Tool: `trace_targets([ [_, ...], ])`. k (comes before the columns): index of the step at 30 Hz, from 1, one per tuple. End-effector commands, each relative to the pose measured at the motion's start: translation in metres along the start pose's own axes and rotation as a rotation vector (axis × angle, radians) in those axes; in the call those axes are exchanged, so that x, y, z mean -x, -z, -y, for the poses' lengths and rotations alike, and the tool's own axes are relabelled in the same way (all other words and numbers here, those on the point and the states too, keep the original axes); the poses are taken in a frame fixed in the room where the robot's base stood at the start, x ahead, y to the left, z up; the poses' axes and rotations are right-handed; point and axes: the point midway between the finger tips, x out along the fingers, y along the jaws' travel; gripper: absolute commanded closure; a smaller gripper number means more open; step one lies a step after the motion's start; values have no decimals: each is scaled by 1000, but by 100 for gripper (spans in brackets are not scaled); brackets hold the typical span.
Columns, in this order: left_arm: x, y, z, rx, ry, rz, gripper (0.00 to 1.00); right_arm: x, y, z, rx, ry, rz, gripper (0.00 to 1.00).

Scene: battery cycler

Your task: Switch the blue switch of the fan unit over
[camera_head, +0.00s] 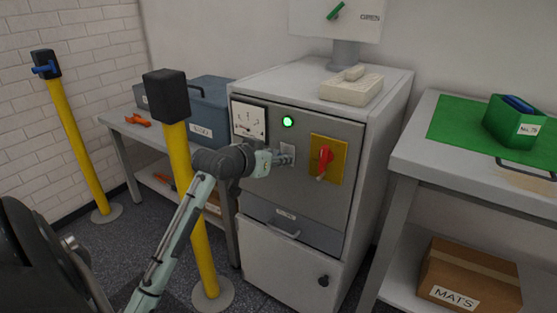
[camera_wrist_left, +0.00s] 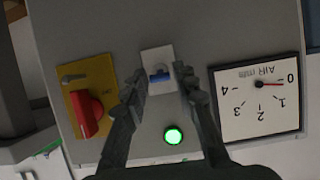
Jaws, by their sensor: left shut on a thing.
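The fan unit (camera_head: 300,190) is a grey cabinet with a switch panel in front. Its small blue switch (camera_wrist_left: 160,76) sits on a white plate (camera_wrist_left: 157,54) in the wrist view, where the panel appears upside down. My left gripper (camera_head: 289,160) reaches the panel in the head view and covers most of that plate. In the wrist view its two dark fingers (camera_wrist_left: 161,76) stand on either side of the blue switch, closed on it. I cannot tell which way the switch is set. My right gripper is not in view.
A red rotary handle (camera_head: 324,161) on a yellow plate is close beside the gripper. A lit green lamp (camera_head: 288,121) and a dial gauge (camera_head: 249,121) are nearby. A yellow post (camera_head: 190,190) stands close to my left arm. A table (camera_head: 470,183) is at right.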

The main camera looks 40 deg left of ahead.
Motion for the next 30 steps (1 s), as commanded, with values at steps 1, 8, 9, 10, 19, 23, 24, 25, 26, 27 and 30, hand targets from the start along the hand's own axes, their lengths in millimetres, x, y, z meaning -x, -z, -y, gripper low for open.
trace_targets([
  [1, 0, 5, 2, -5, 3, 25, 100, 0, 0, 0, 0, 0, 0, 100],
  [8, 0, 8, 1, -2, 2, 130, 100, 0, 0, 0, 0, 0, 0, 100],
  [9, 0, 8, 1, -3, 2, 142, 100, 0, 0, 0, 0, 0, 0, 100],
  [10, 0, 8, 1, -3, 2, 150, 100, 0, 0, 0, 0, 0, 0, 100],
  [19, 0, 9, 1, -1, 1, 179, 100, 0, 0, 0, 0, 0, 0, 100],
  [23, 0, 9, 1, -1, 1, 179, 100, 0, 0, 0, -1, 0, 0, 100],
  [24, 0, 9, 1, -1, 1, 179, 100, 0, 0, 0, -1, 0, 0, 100],
  [25, 0, 9, 1, -1, 1, 179, 100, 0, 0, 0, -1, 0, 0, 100],
  [26, 0, 9, 1, -1, 1, 179, 100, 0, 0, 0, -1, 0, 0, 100],
  [27, 0, 9, 1, -1, 1, 179, 100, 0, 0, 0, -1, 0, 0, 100],
  [30, 0, 9, 1, -1, 1, 179, 61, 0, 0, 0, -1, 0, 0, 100],
])
